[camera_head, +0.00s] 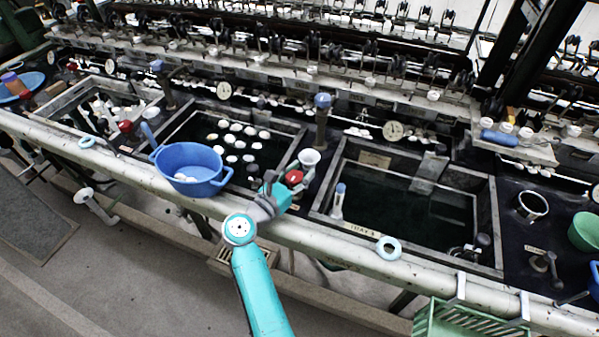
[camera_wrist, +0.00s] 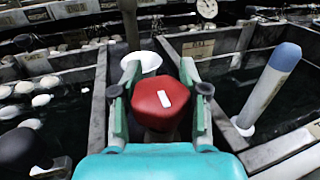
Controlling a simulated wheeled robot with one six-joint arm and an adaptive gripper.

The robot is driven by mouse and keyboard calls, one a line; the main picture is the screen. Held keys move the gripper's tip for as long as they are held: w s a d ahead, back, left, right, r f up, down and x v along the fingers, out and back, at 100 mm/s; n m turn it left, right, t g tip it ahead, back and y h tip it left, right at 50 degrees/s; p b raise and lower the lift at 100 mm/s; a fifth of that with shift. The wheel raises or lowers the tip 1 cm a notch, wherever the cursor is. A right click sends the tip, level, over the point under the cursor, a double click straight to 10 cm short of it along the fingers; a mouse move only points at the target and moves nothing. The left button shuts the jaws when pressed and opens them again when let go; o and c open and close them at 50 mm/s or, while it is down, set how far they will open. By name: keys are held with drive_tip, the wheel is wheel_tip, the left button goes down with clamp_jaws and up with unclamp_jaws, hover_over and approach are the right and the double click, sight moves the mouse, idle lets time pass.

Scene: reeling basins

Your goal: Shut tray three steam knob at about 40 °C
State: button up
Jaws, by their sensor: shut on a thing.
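A red knob (camera_head: 293,177) with a white mark on top stands at the divider left of the basin labelled TRAY 3 (camera_head: 363,230). My gripper (camera_head: 281,187) is shut on it. In the wrist view, the red knob (camera_wrist: 160,100) sits between my two fingers, its mark slightly tilted; the stem below is mostly hidden. A blue-topped thermometer-like tube (camera_head: 338,200) stands inside the left wall of tray three, and shows at right in the wrist view (camera_wrist: 268,85). A round dial gauge (camera_head: 394,131) is behind tray three; its reading is too small to read.
A white funnel-like cup (camera_head: 309,158) stands just behind the knob. A blue pan (camera_head: 190,166) is at left on the front rail. The middle basin (camera_head: 295,160) holds several white cocoons. A pale blue ring (camera_head: 389,249) and a green crate (camera_head: 468,322) are at right.

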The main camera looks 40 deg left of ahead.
drive_tip(key=o, duration=1)
drive_tip(key=shift+s, duration=0.1)
wheel_tip(320, 180, up, 10)
